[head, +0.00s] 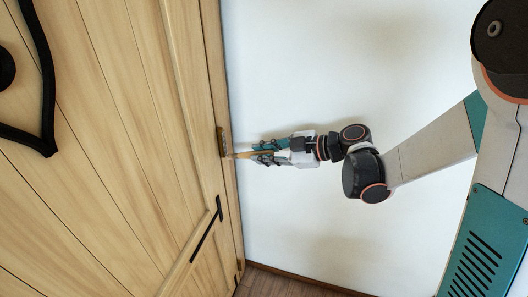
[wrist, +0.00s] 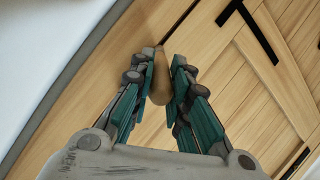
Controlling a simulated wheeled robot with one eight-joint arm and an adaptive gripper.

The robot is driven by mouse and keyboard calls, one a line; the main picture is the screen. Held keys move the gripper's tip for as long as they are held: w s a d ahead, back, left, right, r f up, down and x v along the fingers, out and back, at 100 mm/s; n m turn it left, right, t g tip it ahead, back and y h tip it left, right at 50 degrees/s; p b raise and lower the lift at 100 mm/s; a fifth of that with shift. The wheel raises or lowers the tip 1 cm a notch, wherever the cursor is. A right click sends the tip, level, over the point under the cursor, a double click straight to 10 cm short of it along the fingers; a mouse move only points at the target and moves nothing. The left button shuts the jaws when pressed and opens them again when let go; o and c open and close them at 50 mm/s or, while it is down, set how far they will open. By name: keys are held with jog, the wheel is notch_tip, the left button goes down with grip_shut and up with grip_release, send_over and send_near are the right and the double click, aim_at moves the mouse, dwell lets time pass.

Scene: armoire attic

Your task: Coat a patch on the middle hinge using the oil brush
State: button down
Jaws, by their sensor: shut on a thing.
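The oil brush (head: 243,155) has a pale wooden handle and points left from my gripper (head: 262,152). My gripper is shut on it. In the wrist view the brush (wrist: 161,82) sits between the two teal fingers of my gripper (wrist: 166,85), its far end against a dark seam in the wood. The middle hinge (head: 222,142) is a small brownish metal piece on the armoire's edge, just left of the brush tip. The tip is at or very near the hinge's lower end; I cannot tell whether they touch. The bristles are too small to make out.
The wooden armoire (head: 120,130) fills the left side, with black strap ironwork (head: 207,228) below the hinge and a curved black fitting (head: 42,90) at upper left. A white wall (head: 310,70) lies behind my arm. Brown floor (head: 285,284) shows at the bottom.

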jog(key=s+d, duration=0.2)
jog(key=d, duration=0.3)
jog(key=shift+d, duration=0.35)
dwell(0.3)
jog(key=d, duration=0.1)
jog(key=s+d, duration=0.1)
jog(key=shift+d, duration=0.4)
dwell(1.1)
jog(key=shift+w+a, duration=0.4)
jog(key=shift+a, duration=0.75)
jog(key=shift+w+a, duration=0.45)
jog(key=shift+a, duration=0.7)
jog(key=shift+w+a, duration=0.4)
jog(key=shift+a, duration=0.75)
jog(key=shift+w+a, duration=0.3)
jog(key=shift+a, duration=0.55)
